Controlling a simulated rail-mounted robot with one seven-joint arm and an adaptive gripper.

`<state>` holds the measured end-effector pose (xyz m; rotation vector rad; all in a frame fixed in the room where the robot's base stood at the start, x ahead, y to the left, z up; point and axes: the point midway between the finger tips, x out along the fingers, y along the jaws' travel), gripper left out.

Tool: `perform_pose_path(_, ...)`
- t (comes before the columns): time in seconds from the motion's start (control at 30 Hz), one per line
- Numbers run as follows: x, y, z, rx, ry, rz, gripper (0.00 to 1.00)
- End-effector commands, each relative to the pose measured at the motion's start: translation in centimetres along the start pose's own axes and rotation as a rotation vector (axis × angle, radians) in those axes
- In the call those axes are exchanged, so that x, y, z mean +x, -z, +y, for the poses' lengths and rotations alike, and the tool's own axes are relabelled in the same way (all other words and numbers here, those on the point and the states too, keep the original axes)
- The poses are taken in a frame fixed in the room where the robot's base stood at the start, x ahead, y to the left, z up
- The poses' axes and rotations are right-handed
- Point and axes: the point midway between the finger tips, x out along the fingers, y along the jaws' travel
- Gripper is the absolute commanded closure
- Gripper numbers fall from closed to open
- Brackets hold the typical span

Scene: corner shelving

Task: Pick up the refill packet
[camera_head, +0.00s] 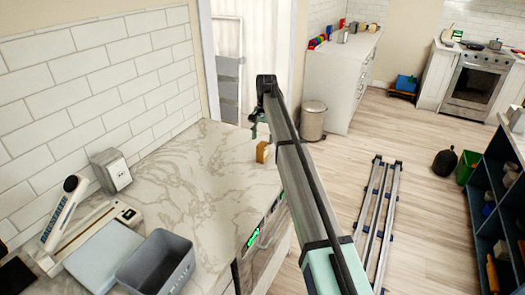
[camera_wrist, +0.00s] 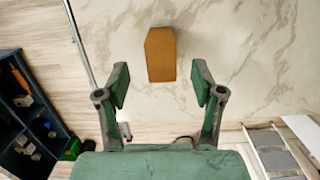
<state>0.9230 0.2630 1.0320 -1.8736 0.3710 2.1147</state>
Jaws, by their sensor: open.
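A brown-orange packet with a pointed end, likely the refill packet (camera_wrist: 161,54), sits on the marble counter (camera_wrist: 265,45). In the head view it shows as a small tan block (camera_head: 263,152) near the counter's far right corner. My gripper (camera_wrist: 160,83) is open and empty, its fingers apart in the wrist view. The packet lies centred between the lines of the fingers, mostly beyond their tips. In the head view my gripper (camera_head: 259,127) is above and beside the packet, partly hidden by my arm. I cannot tell the height between them.
On the counter's near left are a grey bin (camera_head: 158,266), a slicer-like device (camera_head: 62,212) and a grey metal box (camera_head: 111,170). The counter around the packet is clear. A tiled wall (camera_head: 95,85) bounds the left. Blue shelving (camera_head: 482,212) stands at the right.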

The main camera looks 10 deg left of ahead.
Motion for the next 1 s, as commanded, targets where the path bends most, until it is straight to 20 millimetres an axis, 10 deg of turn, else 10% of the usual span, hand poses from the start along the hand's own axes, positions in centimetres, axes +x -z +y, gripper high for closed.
perform_pose_path(1.0,7.2,0.5,-0.1,0.0,0.0,0.0,0.33)
